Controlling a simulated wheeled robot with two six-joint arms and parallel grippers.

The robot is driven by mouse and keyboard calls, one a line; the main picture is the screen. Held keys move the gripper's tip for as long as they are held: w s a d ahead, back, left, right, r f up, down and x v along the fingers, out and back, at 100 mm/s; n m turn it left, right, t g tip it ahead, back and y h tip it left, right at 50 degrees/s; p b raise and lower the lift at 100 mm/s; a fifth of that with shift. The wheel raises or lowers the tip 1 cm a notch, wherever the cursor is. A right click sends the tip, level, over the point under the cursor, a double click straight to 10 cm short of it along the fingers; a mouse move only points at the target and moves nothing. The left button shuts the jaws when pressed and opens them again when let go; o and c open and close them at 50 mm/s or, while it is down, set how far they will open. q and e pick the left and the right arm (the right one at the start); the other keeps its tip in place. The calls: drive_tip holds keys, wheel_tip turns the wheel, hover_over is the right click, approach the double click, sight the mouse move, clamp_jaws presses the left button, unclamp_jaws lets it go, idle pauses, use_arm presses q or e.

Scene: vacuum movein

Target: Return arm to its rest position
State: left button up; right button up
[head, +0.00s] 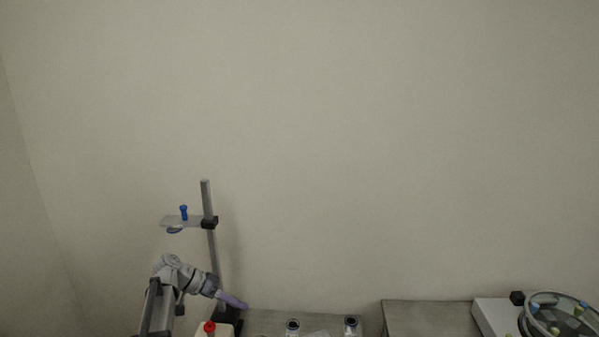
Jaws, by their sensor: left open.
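My left arm rises from the bottom edge at the left of the head view and bends over to the right. My left gripper (232,299), with purple fingers, points right and slightly down, beside the foot of a grey stand. It is open, and I see nothing held in it. The gap between the fingers is too small to make out. My right gripper is not in view.
The stand's post (206,200) carries a clamped plate (178,221) with a blue piece (184,211). A red-topped item (209,327) is below my gripper. Bench tops (428,318) run along the bottom. A round clear vessel (560,313) stands far right. The wall above is bare.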

use_arm(q)
drive_tip(key=s+d+f+n+y+b, duration=0.1)
drive_tip(key=s+d+f+y, duration=0.2)
drive_tip(key=s, duration=0.6)
drive_tip(key=s+d+f+n+g+y+b, duration=0.1)
drive_tip(key=s+d+f+y, duration=0.3)
drive_tip(key=s, duration=0.4)
drive_tip(key=s+d+f+n+g+y, duration=0.1)
drive_tip(key=s+d+f+y, duration=0.2)
drive_tip(key=s, duration=0.6)
drive_tip(key=d+y, duration=0.1)
drive_tip(key=d, duration=0.1)
drive_tip(key=shift+s+d+f+n+b, duration=0.3)
drive_tip(key=shift+s+b, duration=0.05)
drive_tip(key=shift+b, duration=0.05)
